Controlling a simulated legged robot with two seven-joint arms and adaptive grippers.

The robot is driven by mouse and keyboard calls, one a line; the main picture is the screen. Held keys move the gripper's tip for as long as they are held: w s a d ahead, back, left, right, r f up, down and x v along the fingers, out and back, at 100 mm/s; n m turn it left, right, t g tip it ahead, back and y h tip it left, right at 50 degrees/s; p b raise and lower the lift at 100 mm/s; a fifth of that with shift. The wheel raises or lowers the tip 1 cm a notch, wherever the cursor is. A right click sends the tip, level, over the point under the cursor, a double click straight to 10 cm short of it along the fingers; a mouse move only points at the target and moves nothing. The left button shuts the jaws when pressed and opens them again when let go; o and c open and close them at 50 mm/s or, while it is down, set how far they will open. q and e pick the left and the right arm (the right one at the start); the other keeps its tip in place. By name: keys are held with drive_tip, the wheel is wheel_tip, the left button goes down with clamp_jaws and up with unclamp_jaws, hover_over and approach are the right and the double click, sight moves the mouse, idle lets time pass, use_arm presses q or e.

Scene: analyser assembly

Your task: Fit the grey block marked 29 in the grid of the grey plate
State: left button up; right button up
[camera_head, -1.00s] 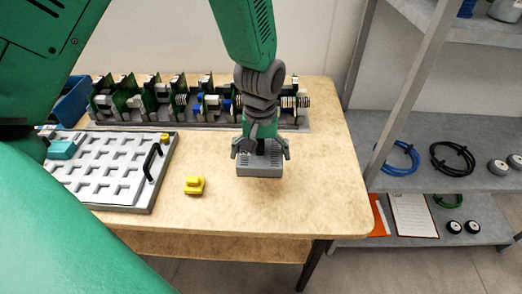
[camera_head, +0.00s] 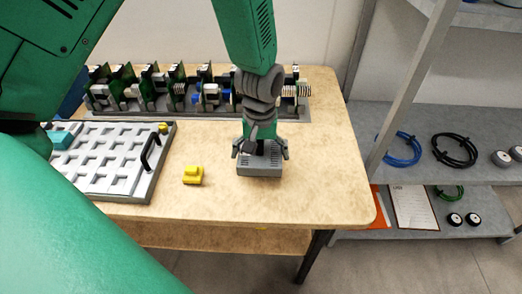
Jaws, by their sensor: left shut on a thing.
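My left gripper (camera_head: 260,147) comes down from the top middle and is shut on a grey block (camera_head: 260,168). The block is held level at or just above the table; I cannot tell whether it touches. Its mark is too small to read. The grey plate (camera_head: 138,196) lies on the left of the table with a grid of recesses and a black handle (camera_head: 151,153) at its right side. A teal piece (camera_head: 60,139) and a small yellow piece (camera_head: 163,128) sit at its back corners. The block is to the right of the plate. My right gripper is not in view.
A yellow piece (camera_head: 193,175) lies on the table (camera_head: 320,195) between the plate and the block. A long rack of green circuit boards (camera_head: 179,87) stands along the back. A grey shelf (camera_head: 420,165) with cables stands at the right. The table's right front is clear.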

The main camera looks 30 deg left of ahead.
sight(261, 161)
use_arm(q)
drive_tip(key=shift+f+b, duration=0.6)
drive_tip(key=shift+f, duration=0.9)
drive_tip(key=o, duration=1)
